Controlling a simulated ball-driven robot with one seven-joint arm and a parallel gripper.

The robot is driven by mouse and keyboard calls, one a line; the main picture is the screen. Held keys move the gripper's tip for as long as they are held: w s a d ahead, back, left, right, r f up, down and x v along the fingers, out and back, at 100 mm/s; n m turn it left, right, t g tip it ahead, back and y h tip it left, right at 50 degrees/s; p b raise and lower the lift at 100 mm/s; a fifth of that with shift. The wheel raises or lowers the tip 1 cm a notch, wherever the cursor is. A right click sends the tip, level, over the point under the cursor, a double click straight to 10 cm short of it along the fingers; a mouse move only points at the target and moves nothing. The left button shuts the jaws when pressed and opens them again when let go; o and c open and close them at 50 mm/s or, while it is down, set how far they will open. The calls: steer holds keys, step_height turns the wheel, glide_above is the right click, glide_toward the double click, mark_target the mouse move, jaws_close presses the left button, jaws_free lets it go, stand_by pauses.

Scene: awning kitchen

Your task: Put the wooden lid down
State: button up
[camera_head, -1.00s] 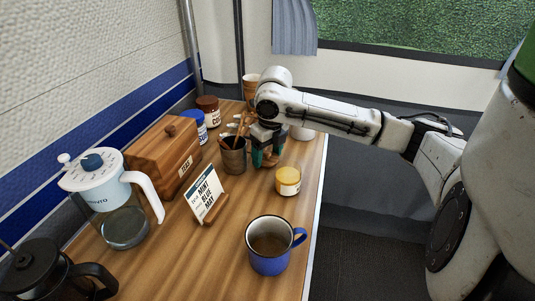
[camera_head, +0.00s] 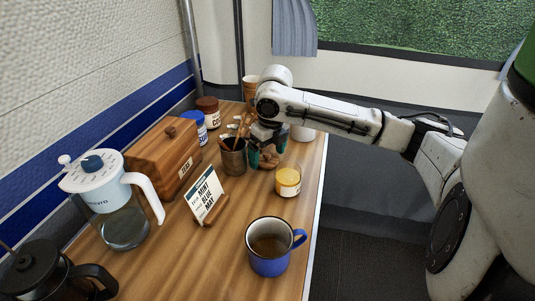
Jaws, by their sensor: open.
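My gripper (camera_head: 266,155) points down over the wooden table, just right of the utensil cup. Its teal fingers are apart, so it is open. A brown wooden piece, which looks like the wooden lid (camera_head: 268,160), shows low between and below the fingers, at or near the tabletop. It is small and partly hidden by the fingers, so I cannot tell whether a finger still touches it.
A yellow jar (camera_head: 288,182) stands just in front of my gripper. The utensil cup (camera_head: 233,158) is close on its left, and a white container (camera_head: 303,133) is behind it. A blue mug (camera_head: 270,247) stands nearer. The table's right edge is close.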

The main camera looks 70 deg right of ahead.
mark_target(271, 162)
step_height(271, 162, up, 11)
steer(key=s+p, duration=0.1)
steer(key=shift+a+r+p, duration=0.2)
steer(key=shift+a+p, duration=0.15)
steer(key=shift+a, duration=0.05)
steer(key=shift+s, duration=0.1)
